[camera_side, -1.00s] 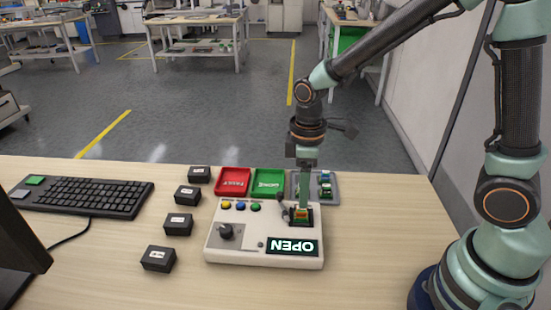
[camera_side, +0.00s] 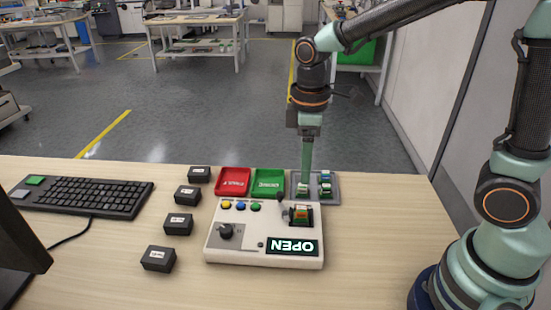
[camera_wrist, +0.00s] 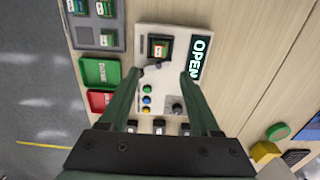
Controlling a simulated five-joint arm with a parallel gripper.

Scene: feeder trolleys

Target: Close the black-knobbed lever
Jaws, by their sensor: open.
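The white tester box (camera_side: 238,257) stands on the bench, with a lit display reading OPEN (camera_side: 292,247). A module (camera_side: 301,216) with a green and orange top sits in the black socket at its back right; it also shows in the wrist view (camera_wrist: 159,47). The black-knobbed lever (camera_side: 283,207) stands up beside the socket, on its left; the wrist view shows its arm and knob (camera_wrist: 153,67) close to a fingertip. My gripper (camera_side: 305,193) is open and empty above the back of the box; its two fingers spread in the wrist view (camera_wrist: 163,77).
A red tray (camera_side: 219,188) and a green tray (camera_side: 262,190) lie behind the box. A grey tray (camera_side: 334,181) with several modules is at the back right. Several small black blocks (camera_side: 178,224) stand left of the box. The bench right of the box is clear.

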